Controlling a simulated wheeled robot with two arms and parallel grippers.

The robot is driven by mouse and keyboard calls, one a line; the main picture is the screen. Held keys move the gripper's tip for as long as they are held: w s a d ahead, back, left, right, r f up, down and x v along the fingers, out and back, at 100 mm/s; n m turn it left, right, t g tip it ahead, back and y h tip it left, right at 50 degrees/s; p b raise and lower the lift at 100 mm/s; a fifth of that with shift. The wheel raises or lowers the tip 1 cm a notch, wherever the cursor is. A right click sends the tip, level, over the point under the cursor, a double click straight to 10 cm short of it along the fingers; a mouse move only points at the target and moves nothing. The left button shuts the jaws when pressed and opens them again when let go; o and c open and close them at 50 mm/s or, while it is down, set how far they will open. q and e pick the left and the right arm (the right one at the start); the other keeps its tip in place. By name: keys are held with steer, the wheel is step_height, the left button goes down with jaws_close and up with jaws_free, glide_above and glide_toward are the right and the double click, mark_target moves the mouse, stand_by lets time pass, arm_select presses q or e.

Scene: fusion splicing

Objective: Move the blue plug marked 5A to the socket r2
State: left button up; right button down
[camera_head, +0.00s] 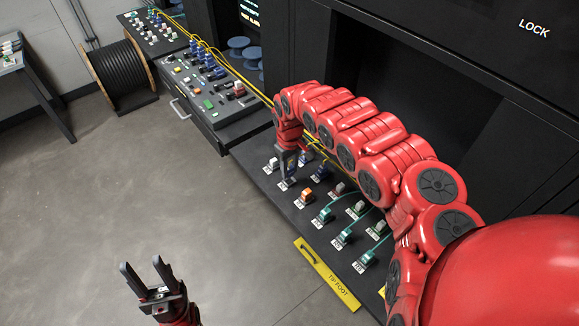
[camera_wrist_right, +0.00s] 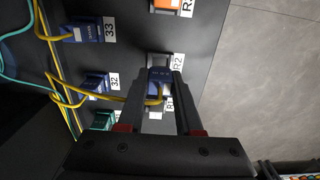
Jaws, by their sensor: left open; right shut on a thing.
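A blue plug (camera_wrist_right: 158,78) with a yellow cable is between the fingers of my right gripper (camera_wrist_right: 157,88) in the right wrist view. The gripper is shut on it. The print on the plug is too small to read. A label reading R2 (camera_wrist_right: 178,64) and a pale socket (camera_wrist_right: 155,60) lie right at the plug's front end; I cannot tell whether the plug is seated. In the head view my right gripper (camera_head: 288,176) is low over the sloped black panel (camera_head: 262,182), hiding the plug. My left gripper (camera_head: 146,280) is open and empty above the floor.
An orange plug (camera_head: 306,196) sits close to my right gripper. Blue plugs (camera_wrist_right: 88,33) by labels 33 and 32 and yellow cables (camera_wrist_right: 45,35) are beside it. Several teal plugs (camera_head: 326,215) sit nearer. Another console (camera_head: 215,90) stands further left.

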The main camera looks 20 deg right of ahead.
mark_target(290, 175)
steer(key=shift+f+b, duration=0.4)
steer(key=shift+f, duration=0.45)
steer(key=shift+f+b, duration=0.35)
steer(key=shift+f, duration=0.4)
steer(key=c, duration=0.5)
jaws_free()
steer(key=shift+r, duration=0.1)
step_height(290, 175, up, 17)
steer(key=b, duration=0.3)
steer(key=shift+r, duration=0.15)
